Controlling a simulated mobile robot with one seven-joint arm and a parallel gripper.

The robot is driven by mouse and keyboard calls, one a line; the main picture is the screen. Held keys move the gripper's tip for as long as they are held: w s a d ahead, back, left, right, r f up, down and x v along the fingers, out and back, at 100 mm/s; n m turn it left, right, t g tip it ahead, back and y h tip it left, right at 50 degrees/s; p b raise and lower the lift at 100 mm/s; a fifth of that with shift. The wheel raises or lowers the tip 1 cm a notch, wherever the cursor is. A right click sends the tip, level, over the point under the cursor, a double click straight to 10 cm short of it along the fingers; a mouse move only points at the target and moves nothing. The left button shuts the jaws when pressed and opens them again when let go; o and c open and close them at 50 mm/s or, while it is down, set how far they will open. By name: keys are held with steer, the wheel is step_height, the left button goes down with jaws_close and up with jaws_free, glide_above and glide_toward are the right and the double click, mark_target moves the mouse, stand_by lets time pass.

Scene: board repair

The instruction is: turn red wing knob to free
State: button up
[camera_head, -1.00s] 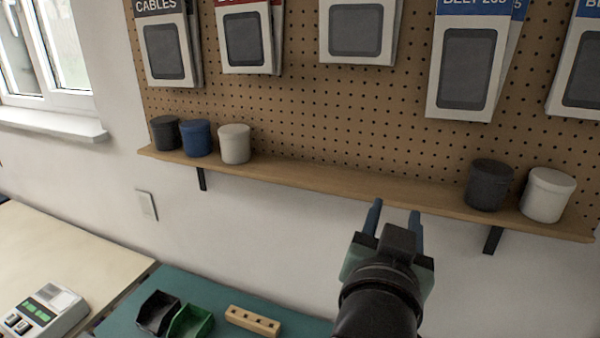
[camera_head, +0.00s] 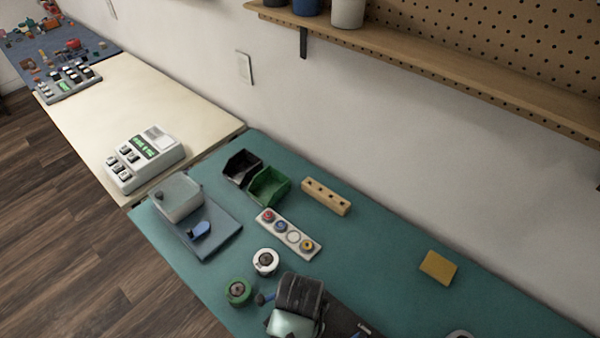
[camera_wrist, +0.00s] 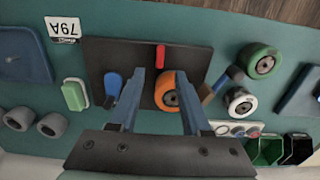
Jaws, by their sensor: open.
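The red wing knob (camera_wrist: 160,56) shows in the wrist view as a narrow red bar on a dark plate (camera_wrist: 100,56). A blue knob (camera_wrist: 113,84) and an orange wheel (camera_wrist: 166,92) are also on or over that plate. My gripper (camera_wrist: 160,72) is open, its two blue fingers apart and pointing towards the plate, with nothing between them that I can see held. The red knob appears just past the fingertips, between their lines; its distance cannot be told. In the head view my arm hides the knob, and only an edge of the dark plate (camera_head: 345,322) shows.
A button strip (camera_head: 288,235), white reel (camera_head: 265,261) and green reel (camera_head: 238,291) lie near my arm on the teal mat. Black (camera_head: 241,167) and green bins (camera_head: 268,187), a wooden block (camera_head: 326,196) and a yellow sponge-like block (camera_head: 438,267) lie further back. The mat's right part is mostly clear.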

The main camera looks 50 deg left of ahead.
step_height(320, 180, down, 8)
steer(key=shift+r, duration=0.1)
stand_by(0.4)
jaws_close()
